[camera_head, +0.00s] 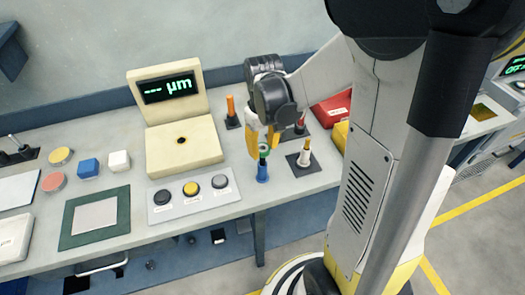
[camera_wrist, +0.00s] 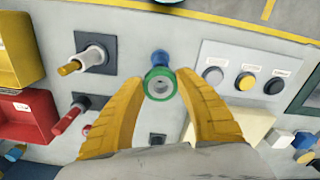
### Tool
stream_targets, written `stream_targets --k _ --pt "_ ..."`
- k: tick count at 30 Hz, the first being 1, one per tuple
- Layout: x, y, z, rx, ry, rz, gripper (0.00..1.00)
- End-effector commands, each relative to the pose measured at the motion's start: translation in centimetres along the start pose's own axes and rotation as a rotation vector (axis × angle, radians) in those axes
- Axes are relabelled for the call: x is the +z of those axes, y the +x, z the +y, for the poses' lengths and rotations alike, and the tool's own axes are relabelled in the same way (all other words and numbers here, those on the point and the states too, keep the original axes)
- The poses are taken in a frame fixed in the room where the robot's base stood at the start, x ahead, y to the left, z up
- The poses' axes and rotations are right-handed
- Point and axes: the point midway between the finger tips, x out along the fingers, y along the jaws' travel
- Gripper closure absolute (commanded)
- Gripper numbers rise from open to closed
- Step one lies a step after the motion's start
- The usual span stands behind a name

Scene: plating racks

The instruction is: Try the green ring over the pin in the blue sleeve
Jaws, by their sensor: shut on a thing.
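My gripper (camera_wrist: 158,84) is shut on the green ring (camera_wrist: 160,82), with a yellow finger on each side of it. The ring's hole faces the wrist camera. The blue sleeve (camera_wrist: 160,58) shows just beyond the ring's upper edge in the wrist view. In the head view the blue sleeve (camera_head: 262,173) stands upright near the bench's front edge, and the green ring (camera_head: 264,148) is at the fingertips close above it. I cannot tell whether ring and pin touch, or whether the pin is inside the ring.
A white sleeve with an orange-brown pin (camera_head: 304,156) stands right of the blue one. A red pin (camera_head: 301,122) and an orange pin (camera_head: 231,108) stand behind. A button panel (camera_head: 193,197) and the cream measuring device (camera_head: 183,150) lie left.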

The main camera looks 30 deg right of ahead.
Motion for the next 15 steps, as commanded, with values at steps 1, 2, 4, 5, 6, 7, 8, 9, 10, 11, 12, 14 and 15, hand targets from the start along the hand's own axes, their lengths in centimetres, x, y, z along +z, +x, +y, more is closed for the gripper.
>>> stream_targets --k 1,2,4,5,6,7,8,9,10,11,12,14,15 --pt "0.0 -0.4 0.0 0.000 0.000 0.000 0.84" --pt "0.0 -0.5 0.0 0.000 0.000 0.000 0.84" --pt "0.0 -0.8 0.0 0.000 0.000 0.000 0.84" --pt "0.0 -1.0 0.0 0.000 0.000 0.000 0.84" --pt "0.0 -1.1 0.0 0.000 0.000 0.000 0.84" --pt "0.0 -1.3 0.0 0.000 0.000 0.000 0.84" --pt "0.0 -1.4 0.0 0.000 0.000 0.000 0.84" --pt "0.0 -1.6 0.0 0.000 0.000 0.000 0.84" --pt "0.0 -1.7 0.0 0.000 0.000 0.000 0.84" --pt "0.0 -1.8 0.0 0.000 0.000 0.000 0.84" --pt "0.0 -2.0 0.0 0.000 0.000 0.000 0.84" --pt "0.0 -2.2 0.0 0.000 0.000 0.000 0.84" --pt "0.0 -2.4 0.0 0.000 0.000 0.000 0.84"
